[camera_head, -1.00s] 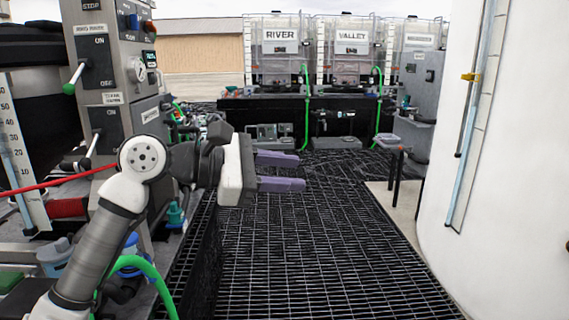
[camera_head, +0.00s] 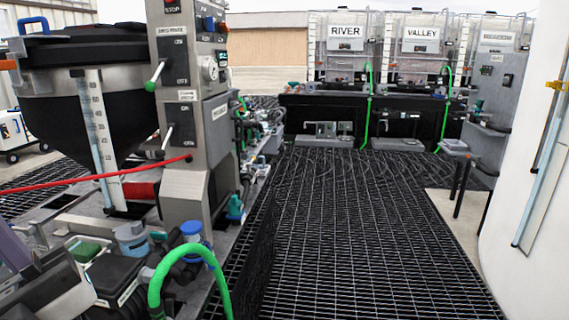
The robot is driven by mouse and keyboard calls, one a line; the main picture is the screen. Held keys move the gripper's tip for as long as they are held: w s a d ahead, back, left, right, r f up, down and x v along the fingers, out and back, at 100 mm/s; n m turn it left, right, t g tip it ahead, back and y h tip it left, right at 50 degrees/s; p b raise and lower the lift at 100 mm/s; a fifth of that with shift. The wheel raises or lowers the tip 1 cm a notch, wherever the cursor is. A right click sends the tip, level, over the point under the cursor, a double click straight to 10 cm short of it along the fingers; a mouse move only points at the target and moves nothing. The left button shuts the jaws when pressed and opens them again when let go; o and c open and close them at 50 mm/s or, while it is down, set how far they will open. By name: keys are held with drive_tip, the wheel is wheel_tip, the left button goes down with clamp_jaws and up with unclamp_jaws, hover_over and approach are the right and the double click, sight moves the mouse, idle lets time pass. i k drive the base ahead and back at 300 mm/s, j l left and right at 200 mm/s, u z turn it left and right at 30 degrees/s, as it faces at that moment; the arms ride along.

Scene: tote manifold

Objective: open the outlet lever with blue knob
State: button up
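A blue round knob or cap (camera_head: 192,230) sits on a fitting beside the green hose (camera_head: 190,251), at the lower left. A second, paler blue round part (camera_head: 131,238) stands to its left. No lever arm can be made out clearly on either, so I cannot tell which is the outlet lever. My gripper (camera_head: 14,250) is partly in view at the lower left edge, with a purple finger showing left of these parts. The rest of it is cut off, so its opening is hidden. It appears apart from both blue parts.
A grey control column (camera_head: 189,118) with a green-knobbed lever (camera_head: 153,77) stands beside a black hopper (camera_head: 82,98). A red rod (camera_head: 95,178) crosses in front. Clear grating floor (camera_head: 350,240) runs toward the tanks labelled RIVER (camera_head: 346,45) and VALLEY (camera_head: 418,45). A white wall (camera_head: 520,190) bounds the right.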

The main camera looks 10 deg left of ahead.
sight(30, 230)
drive_tip(key=u, duration=1.8)
drive_tip(key=i+j, duration=0.2)
drive_tip(key=i, duration=0.3)
drive_tip(key=i+j+u, duration=0.15)
drive_tip(key=i, duration=0.4)
drive_tip(key=i+j, duration=0.15)
drive_tip(key=i, duration=0.35)
